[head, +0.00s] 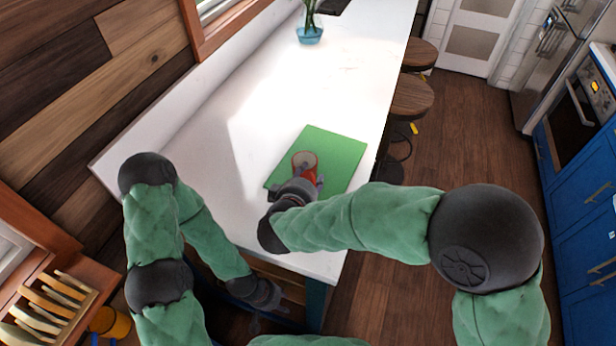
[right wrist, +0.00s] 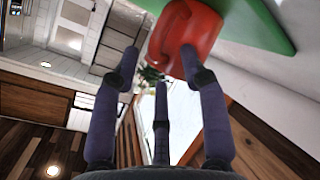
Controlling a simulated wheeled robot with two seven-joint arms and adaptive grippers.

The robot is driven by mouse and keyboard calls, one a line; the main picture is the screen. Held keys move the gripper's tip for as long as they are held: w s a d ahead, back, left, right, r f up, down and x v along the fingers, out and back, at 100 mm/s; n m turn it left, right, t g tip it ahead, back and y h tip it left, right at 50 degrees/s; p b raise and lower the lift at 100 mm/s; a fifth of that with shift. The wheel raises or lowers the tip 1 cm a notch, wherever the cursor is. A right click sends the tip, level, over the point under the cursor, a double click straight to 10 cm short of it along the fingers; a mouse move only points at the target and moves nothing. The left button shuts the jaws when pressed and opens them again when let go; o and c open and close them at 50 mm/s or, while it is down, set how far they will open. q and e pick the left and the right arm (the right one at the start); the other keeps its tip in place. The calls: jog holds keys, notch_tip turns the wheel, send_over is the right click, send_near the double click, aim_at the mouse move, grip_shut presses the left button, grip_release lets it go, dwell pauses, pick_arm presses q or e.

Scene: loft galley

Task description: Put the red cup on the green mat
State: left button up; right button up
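The red cup (head: 312,176) stands on the green mat (head: 338,148), open side up, near the mat's lower left part. My right gripper (head: 298,184) is right beside the cup on its near side and hides part of it. In the right wrist view, the cup (right wrist: 187,38) is just past the fingertips, off to the right, and the fingers are spread apart. The mat (right wrist: 262,22) shows behind the cup. My left gripper (head: 264,304) hangs low by the counter's near edge, away from the cup; its fingers are too dark to read.
The white counter (head: 290,90) is mostly clear. A blue glass vase (head: 310,36) with stems stands at its far end. Wooden stools (head: 412,98) stand along the right side. A wooden rack (head: 55,300) is at the lower left.

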jog(key=shift+r, duration=0.1)
jog(key=shift+s+a+r, duration=0.1)
jog(key=shift+s+r, duration=0.05)
jog(key=shift+s, duration=0.15)
jog(key=p+v, duration=0.3)
jog(key=v, duration=0.8)
jog(key=shift+s, duration=0.15)
